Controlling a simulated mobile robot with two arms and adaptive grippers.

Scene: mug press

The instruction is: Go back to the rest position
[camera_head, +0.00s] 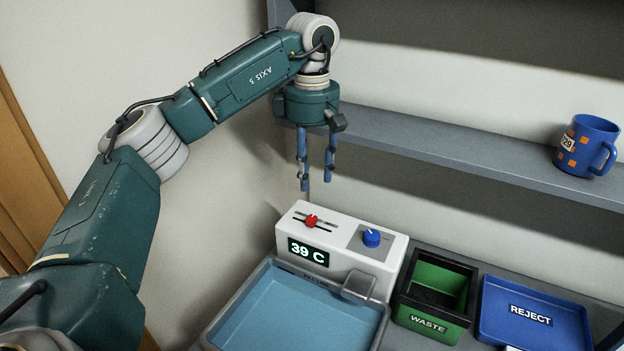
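My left gripper (316,182) points downward, with its two blue fingers apart and nothing between them. It hangs in the air in front of the left end of the grey shelf (430,143), above the white control box (345,246). My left arm comes in from the left and reaches across the pale wall. My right gripper is not in view.
The control box has a red slider, a blue knob and a display reading 39 C. A water basin (217,318) stands before it. A green WASTE bin (429,327) and a blue REJECT tray (571,338) stand right. A blue mug (587,146) stands on the shelf.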

